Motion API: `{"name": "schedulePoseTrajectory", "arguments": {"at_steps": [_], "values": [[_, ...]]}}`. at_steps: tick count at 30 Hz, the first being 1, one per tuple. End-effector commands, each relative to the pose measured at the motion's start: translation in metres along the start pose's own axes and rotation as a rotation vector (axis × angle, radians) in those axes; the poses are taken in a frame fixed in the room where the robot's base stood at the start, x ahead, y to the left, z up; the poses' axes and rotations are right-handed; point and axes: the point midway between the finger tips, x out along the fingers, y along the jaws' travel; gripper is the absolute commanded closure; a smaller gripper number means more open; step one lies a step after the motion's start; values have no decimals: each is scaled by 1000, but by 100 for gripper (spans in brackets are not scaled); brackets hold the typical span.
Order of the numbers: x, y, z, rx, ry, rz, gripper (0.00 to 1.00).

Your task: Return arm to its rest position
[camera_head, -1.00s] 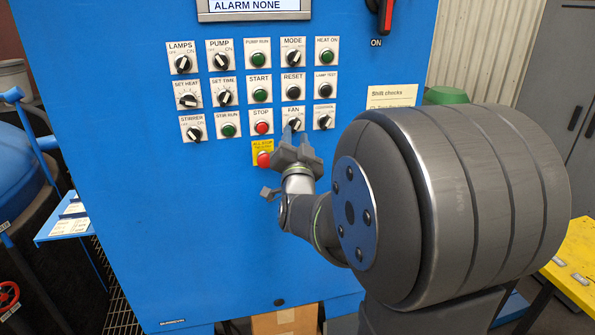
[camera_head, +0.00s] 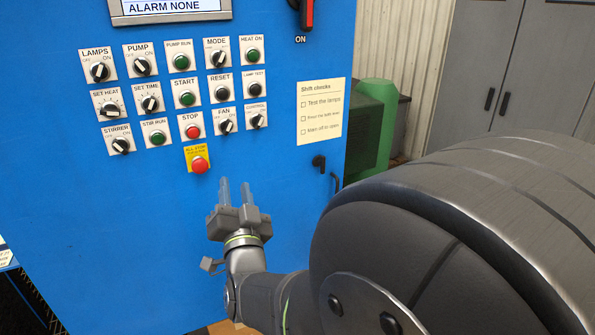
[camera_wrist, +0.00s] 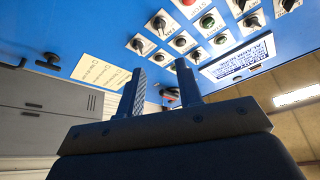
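My gripper (camera_head: 236,184) is in front of the blue control panel (camera_head: 90,220), below and right of the red ALL STOP button (camera_head: 199,164). Its two fingers point up and stand apart with nothing between them. In the wrist view, the spread fingers of my gripper (camera_wrist: 160,68) show against the panel, which appears upside down. My large grey arm link fills the lower right of the head view and hides what is behind it.
Rows of knobs and buttons, with the FAN knob (camera_head: 225,126) nearby, sit above my gripper. A checklist (camera_head: 321,111) is on the panel's right. A main switch (camera_head: 306,14) is at the top. A green machine (camera_head: 374,130) and grey cabinets (camera_head: 515,75) stand behind.

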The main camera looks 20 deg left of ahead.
Motion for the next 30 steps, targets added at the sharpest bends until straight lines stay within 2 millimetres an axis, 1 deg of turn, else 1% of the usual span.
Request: {"name": "schedulePoseTrajectory", "arguments": {"at_steps": [9,11,14,17,30], "values": [[2,0,0,0,0,0,67],[5,0,0,0,1,0,67],[15,0,0,1,2,1,67],[32,0,0,1,2,1,67],[120,0,0,0,1,1,67]]}}
